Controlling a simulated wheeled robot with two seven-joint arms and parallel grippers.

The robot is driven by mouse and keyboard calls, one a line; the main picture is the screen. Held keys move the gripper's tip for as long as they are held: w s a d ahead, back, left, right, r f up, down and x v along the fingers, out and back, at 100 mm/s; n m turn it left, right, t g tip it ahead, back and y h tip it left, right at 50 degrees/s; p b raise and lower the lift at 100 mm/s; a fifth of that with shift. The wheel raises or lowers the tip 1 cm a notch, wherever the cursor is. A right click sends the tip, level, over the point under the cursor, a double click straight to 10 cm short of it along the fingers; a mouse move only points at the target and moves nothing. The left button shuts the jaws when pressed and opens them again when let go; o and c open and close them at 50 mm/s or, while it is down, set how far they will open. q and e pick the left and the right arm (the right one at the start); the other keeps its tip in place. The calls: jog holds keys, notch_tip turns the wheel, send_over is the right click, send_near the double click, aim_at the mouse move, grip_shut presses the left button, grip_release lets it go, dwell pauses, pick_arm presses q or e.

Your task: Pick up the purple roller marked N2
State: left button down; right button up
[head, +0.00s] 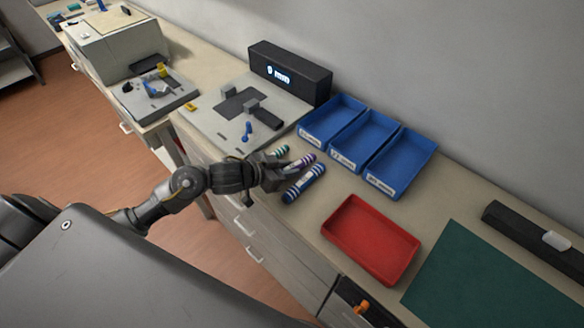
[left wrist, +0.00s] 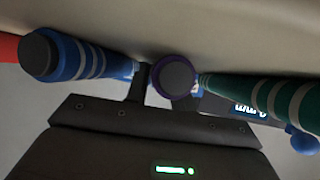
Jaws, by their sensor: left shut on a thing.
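The purple roller (head: 305,160) lies on the worktop between a teal-green roller (head: 282,151) and a larger blue roller (head: 304,184). My left gripper (head: 286,170) is shut on the purple roller, at or just above the worktop. In the left wrist view the purple roller's dark round end (left wrist: 175,76) faces me at the jaws, with the blue roller (left wrist: 85,60) on the left and the green roller (left wrist: 265,97) on the right. The N2 mark is not readable. My right gripper is not in view.
Three blue labelled bins (head: 367,140) stand behind, against the wall. A red tray (head: 371,239) and a green mat (head: 490,290) lie to the right. A grey fixture board (head: 215,125) with a blue-handled part and a black display box (head: 290,74) are at the back left.

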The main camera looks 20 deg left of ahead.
pick_arm(q)
jog(key=shift+r, duration=0.15)
jog(key=shift+r, duration=0.6)
jog(key=s+d+r+p, duration=0.1)
jog(key=s+r+p, duration=0.8)
jog(key=s, duration=0.5)
notch_tip(320, 180, up, 3)
jog(key=shift+f, duration=0.2)
